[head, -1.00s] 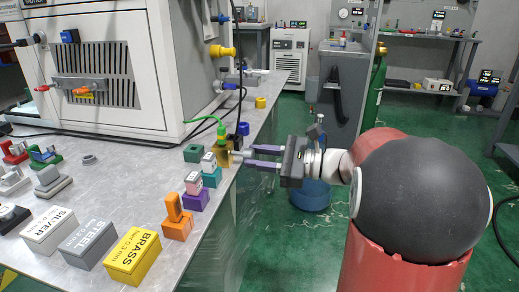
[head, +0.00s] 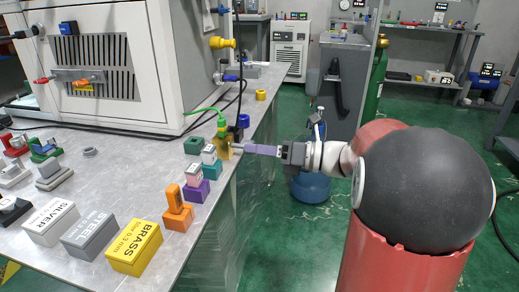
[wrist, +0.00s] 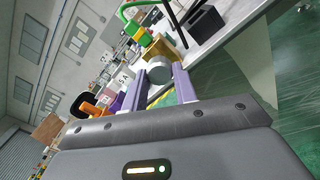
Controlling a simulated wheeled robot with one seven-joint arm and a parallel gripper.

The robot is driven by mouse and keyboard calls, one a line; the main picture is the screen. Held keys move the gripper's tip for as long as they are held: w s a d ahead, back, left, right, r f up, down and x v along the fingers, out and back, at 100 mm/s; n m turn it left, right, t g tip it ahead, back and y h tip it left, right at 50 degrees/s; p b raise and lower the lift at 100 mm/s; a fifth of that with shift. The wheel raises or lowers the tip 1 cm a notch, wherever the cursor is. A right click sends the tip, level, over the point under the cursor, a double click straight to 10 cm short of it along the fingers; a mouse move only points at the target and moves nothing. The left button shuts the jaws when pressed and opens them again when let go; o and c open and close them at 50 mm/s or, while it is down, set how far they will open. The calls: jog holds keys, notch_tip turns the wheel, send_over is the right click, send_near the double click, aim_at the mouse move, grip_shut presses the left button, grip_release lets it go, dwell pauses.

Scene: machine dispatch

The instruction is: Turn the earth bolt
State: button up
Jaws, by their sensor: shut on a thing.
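The earth bolt shows in the wrist view as a round silver head (wrist: 159,69) between the tips of my gripper's two purple fingers. It sits at the side of a brass-coloured block (head: 224,148) at the table's right edge, with a green fitting and green cable (head: 221,124) on top. My gripper (head: 238,147) reaches in from the right and is shut on the bolt. In the head view the fingers overlap and hide the bolt; the wrist view looks tilted.
A purple block (head: 196,190), a teal block (head: 212,170) and a dark green block (head: 194,146) stand near the bolt along the table edge. A dark blue cap (head: 243,121) and a black cable are just behind. Open green floor lies right of the table.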

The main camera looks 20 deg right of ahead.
jog(key=shift+m, duration=7.7)
jog(key=o, duration=1)
jog(key=shift+r, duration=0.1)
jog(key=v, duration=0.8)
